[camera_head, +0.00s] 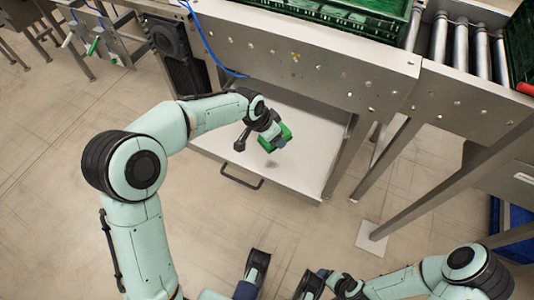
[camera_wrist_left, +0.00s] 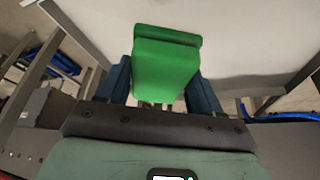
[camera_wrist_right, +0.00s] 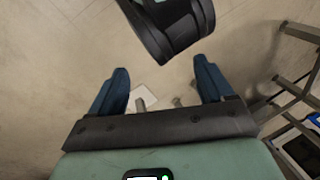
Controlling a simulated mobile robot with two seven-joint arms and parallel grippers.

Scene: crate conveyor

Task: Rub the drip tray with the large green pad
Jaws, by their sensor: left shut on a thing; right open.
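The large green pad (camera_head: 274,138) is held by my left gripper (camera_head: 270,134) over the white drip tray (camera_head: 301,161). In the left wrist view the green pad (camera_wrist_left: 166,62) sits between the two blue fingers, with the pale tray (camera_wrist_left: 250,35) behind it. A small shadow lies on the tray below the pad in the head view, so the pad seems to be a little above it. The tray has a dark handle (camera_head: 242,176) at its front edge and sits under the conveyor frame. My right gripper (camera_wrist_right: 162,85) is open and empty, low over the floor.
The steel conveyor frame (camera_head: 330,60) stands above the tray, with a green crate (camera_head: 350,12) on top and rollers (camera_head: 460,45) to the right. Slanted legs stand right of the tray. A blue cable hangs on the left. The tiled floor in front is clear.

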